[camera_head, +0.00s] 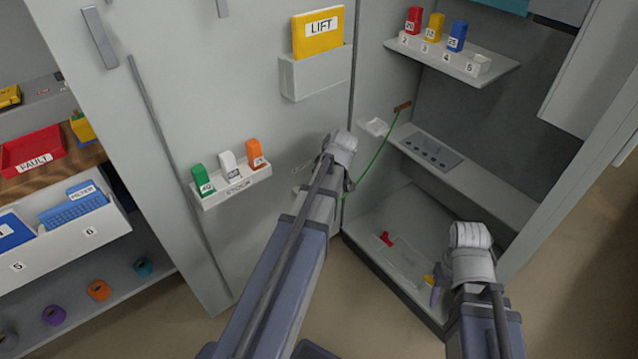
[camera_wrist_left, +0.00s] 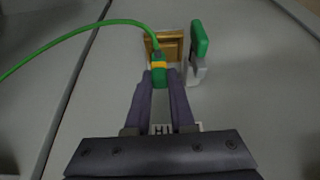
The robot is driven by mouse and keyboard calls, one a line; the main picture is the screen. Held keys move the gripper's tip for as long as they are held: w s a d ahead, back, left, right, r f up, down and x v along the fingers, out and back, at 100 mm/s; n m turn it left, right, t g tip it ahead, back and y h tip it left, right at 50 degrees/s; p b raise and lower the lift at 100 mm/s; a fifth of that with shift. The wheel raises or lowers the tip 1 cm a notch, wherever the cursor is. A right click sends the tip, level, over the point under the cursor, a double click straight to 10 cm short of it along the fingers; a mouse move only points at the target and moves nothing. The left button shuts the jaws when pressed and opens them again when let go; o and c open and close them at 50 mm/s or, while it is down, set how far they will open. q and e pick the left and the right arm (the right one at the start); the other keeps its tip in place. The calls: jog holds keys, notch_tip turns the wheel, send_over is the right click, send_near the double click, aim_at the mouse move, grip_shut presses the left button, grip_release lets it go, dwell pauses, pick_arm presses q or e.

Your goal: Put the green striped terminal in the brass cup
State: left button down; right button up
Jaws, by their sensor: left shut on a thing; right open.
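The green striped terminal (camera_wrist_left: 159,77), green with a yellow band, is in the left wrist view with a green cable (camera_wrist_left: 90,30) running from its top to the left. My left gripper (camera_wrist_left: 160,88) is shut on it. The brass cup (camera_wrist_left: 170,46), square-edged, is just beyond the terminal, which overlaps it in the picture. I cannot tell whether they touch. In the head view, my left wrist (camera_head: 341,150) hides the terminal and the cup, and the cable (camera_head: 376,160) shows beside it. My right gripper (camera_head: 437,288) is open, low at the cabinet's floor.
A green-topped grey block (camera_wrist_left: 200,45) stands close right of the cup. The stock shelf (camera_head: 232,186) with several coloured pieces is on the door, left of my left arm. An inner ledge (camera_head: 470,175) and upper shelf (camera_head: 460,58) project inside the cabinet. A red piece (camera_head: 386,239) lies on its floor.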

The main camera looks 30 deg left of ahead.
pick_arm(q)
jog(key=shift+f, duration=0.25)
dwell(0.3)
jog(key=c, duration=0.7)
grip_release()
jog(key=shift+r, duration=0.1)
jog(key=p+v, duration=0.6)
jog(key=v, duration=0.1)
jog(key=shift+s+d+r+p, duration=0.1)
jog(key=shift+d+r+p, duration=0.05)
jog(key=shift+r+p, duration=0.25)
jog(key=shift+f, duration=0.1)
